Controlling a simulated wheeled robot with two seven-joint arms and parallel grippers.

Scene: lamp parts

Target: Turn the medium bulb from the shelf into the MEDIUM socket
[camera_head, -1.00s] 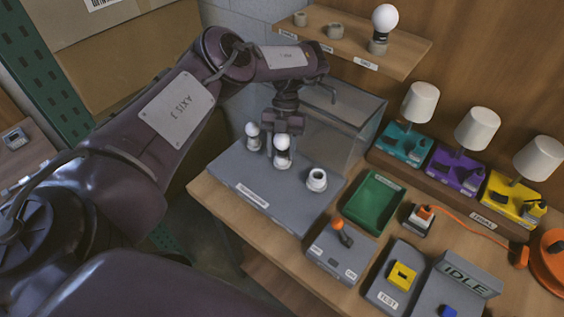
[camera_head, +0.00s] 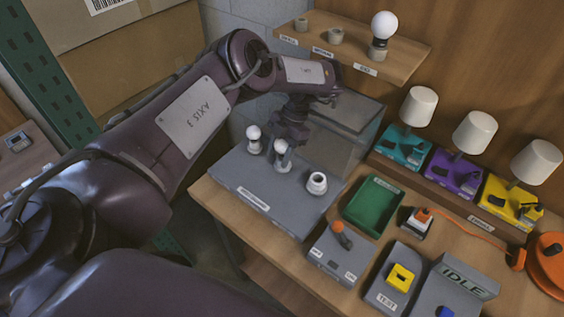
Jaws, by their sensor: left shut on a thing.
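The grey socket board (camera_head: 235,185) stands at the near left of the bench and carries three sockets. A white bulb (camera_head: 254,133) stands upright in its left socket. A second white bulb (camera_head: 281,146) is upright at the middle socket (camera_head: 283,165). My left gripper (camera_head: 284,150) is shut on this middle bulb from above and behind, and its fingers partly hide it. I cannot tell how deep the bulb sits. The right socket (camera_head: 317,183) is empty. My right gripper is not in view.
The wooden shelf (camera_head: 400,68) holds a large bulb (camera_head: 384,26) at its right and two empty holders. A clear box (camera_head: 345,125) stands close behind the board. A green tray (camera_head: 373,204), a switch box (camera_head: 338,254) and three lamps are to the right.

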